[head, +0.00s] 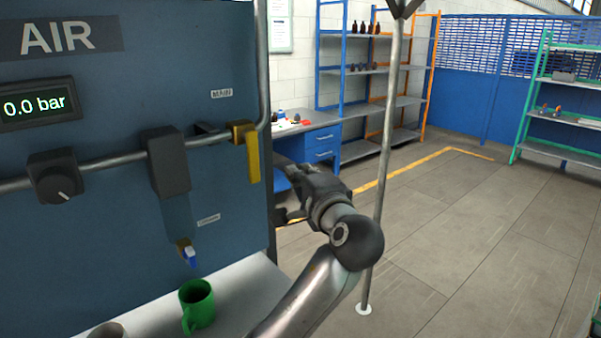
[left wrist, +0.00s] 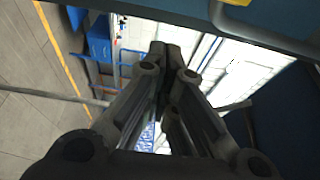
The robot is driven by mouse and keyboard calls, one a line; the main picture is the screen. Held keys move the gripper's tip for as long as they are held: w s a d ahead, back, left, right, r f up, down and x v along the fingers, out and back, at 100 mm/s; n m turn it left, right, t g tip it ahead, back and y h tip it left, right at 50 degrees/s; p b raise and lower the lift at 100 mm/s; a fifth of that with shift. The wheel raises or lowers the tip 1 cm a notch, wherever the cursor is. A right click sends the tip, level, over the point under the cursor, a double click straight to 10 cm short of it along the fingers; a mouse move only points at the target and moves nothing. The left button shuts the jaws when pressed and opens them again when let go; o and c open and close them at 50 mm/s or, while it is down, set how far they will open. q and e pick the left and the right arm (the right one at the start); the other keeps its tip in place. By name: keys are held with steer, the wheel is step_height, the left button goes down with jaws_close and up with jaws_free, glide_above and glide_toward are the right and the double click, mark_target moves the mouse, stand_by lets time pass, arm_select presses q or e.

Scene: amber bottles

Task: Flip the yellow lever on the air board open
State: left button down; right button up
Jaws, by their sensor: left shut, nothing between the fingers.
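The air board (head: 95,235) is a dark blue panel at the left of the head view, with a display reading 0.0 bar. The yellow lever (head: 253,158) hangs straight down from its valve on the pipe, at the board's right edge. A bit of yellow, likely the lever (left wrist: 238,2), shows at the top edge of the left wrist view. My left gripper (head: 285,193) is to the right of the lever and a little lower in the picture, apart from it. Its fingers (left wrist: 165,55) are together with nothing between them. My right gripper is not in view.
A dark knob (head: 55,176), a dark block (head: 168,162) and a small blue-tipped outlet (head: 188,254) are on the board. A green mug (head: 197,303) stands on the pale ledge (head: 245,290). A thin grey pole (head: 385,160) rises behind my left arm. The floor at right is clear.

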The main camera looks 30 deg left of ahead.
mark_target(251, 156)
arm_select(q)
steer(key=a+p, duration=0.4)
steer(key=a, duration=0.2)
steer(key=shift+w+a, duration=0.1)
steer(key=shift+w, duration=0.1)
steer(key=shift+f, duration=0.1)
